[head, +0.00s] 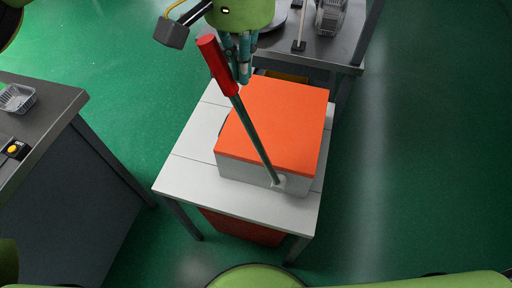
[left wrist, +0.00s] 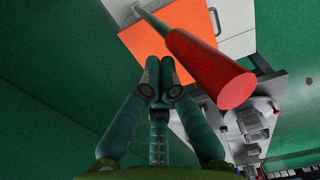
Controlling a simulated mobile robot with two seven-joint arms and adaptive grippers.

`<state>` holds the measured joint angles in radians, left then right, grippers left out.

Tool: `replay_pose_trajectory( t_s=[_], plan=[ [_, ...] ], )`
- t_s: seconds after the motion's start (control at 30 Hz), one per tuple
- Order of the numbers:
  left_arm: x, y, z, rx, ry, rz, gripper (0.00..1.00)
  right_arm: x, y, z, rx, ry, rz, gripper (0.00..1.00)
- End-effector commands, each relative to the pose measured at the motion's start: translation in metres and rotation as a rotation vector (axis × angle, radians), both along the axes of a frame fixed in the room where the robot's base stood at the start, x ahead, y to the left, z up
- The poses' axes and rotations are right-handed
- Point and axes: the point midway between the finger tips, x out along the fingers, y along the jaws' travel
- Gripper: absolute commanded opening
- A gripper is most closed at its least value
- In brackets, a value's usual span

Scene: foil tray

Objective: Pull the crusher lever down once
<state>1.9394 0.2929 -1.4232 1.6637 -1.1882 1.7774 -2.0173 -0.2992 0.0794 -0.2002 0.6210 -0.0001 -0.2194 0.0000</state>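The crusher is an orange-topped box (head: 275,122) on a white table. Its lever (head: 255,135) is a grey rod that rises from a pivot at the box's front and leans up and to the left, ending in a red handle (head: 217,64). My left gripper (head: 241,80) is just right of the handle in the head view, with its teal fingers pointing down. In the left wrist view the fingertips (left wrist: 160,88) are drawn together with nothing between them. The red handle (left wrist: 205,65) passes beside them on the right, outside the grasp. My right gripper is out of view.
The white table (head: 185,178) has bare room left of the box. A reddish bin (head: 243,228) stands beneath it. A grey bench with a yellow button (head: 13,149) and a clear tray (head: 16,98) is at left. Another grey table (head: 335,48) is behind.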

Motion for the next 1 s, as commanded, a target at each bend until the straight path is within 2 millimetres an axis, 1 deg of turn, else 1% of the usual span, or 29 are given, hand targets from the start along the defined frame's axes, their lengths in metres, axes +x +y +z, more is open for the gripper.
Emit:
replay_pose_trajectory(
  t_s=[0.43,0.57,1.0],
  plan=[
    [0.005,0.016,0.000,0.001,0.000,0.000,0.00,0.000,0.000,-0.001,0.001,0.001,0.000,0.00],
    [0.006,0.020,-0.003,0.001,0.001,0.001,0.00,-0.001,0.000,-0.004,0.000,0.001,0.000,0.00],
    [0.016,0.051,-0.019,0.002,0.002,0.003,0.00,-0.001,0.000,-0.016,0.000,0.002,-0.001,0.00]
  ],
)
